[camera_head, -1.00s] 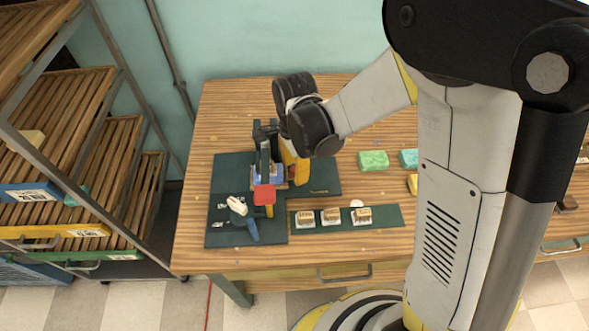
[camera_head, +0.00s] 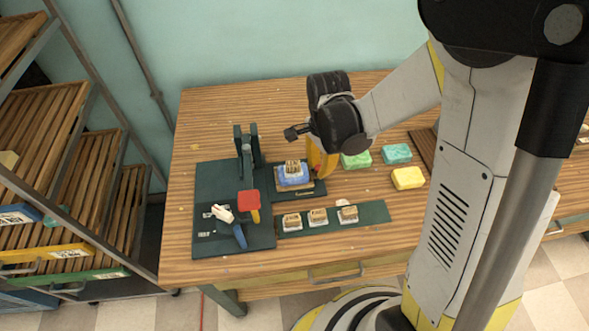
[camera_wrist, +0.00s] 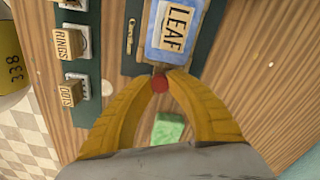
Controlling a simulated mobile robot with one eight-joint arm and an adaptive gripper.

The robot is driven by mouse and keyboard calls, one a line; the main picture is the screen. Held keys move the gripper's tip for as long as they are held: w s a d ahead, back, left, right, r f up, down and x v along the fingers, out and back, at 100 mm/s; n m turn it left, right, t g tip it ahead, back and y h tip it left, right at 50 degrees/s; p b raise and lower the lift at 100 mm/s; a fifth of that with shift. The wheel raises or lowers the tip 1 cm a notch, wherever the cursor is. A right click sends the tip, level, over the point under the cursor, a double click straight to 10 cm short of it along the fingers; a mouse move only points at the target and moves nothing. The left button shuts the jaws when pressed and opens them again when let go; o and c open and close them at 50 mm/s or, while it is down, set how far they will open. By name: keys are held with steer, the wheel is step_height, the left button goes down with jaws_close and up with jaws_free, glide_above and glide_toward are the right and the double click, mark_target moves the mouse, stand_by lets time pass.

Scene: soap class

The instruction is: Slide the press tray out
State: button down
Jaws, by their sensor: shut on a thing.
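The press (camera_head: 246,147) stands on a dark green base (camera_head: 205,180), with dark uprights and a red-ended part (camera_head: 249,200). The press tray (camera_head: 279,186) lies to the right of the uprights on a dark strip. It bears a blue soap (camera_head: 292,181) with a wooden stamp on top; the stamp reads LEAF in the wrist view (camera_wrist: 173,28). My gripper (camera_wrist: 160,79) has its yellow fingers closed around a red knob (camera_wrist: 160,85) at the tray's near end in the wrist view. In the head view my wrist partly hides the fingers (camera_head: 320,168).
Three stamps (camera_head: 318,216) sit on a green strip in front. Green (camera_head: 356,160), teal (camera_head: 397,153) and yellow (camera_head: 408,178) soaps lie to the right. A slatted rack (camera_head: 60,180) stands at the left. A white-and-blue tool (camera_head: 230,222) lies on the base.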

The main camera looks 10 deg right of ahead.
steer(key=shift+d, duration=0.7)
steer(key=c, duration=1.2)
jaws_free()
steer(key=shift+d, duration=0.2)
steer(key=shift+c, duration=0.2)
steer(key=shift+a, duration=0.1)
step_height(320, 180, up, 12)
steer(key=s+d+r+n+t, duration=0.1)
steer(key=s+r+n+t, duration=0.5)
steer(key=s+n, duration=0.4)
steer(key=n+t, duration=0.1)
steer(key=n, duration=0.2)
steer(key=shift+s+d+r+n, duration=0.2)
steer(key=shift+s+r+n, duration=0.05)
steer(key=shift+n, duration=0.15)
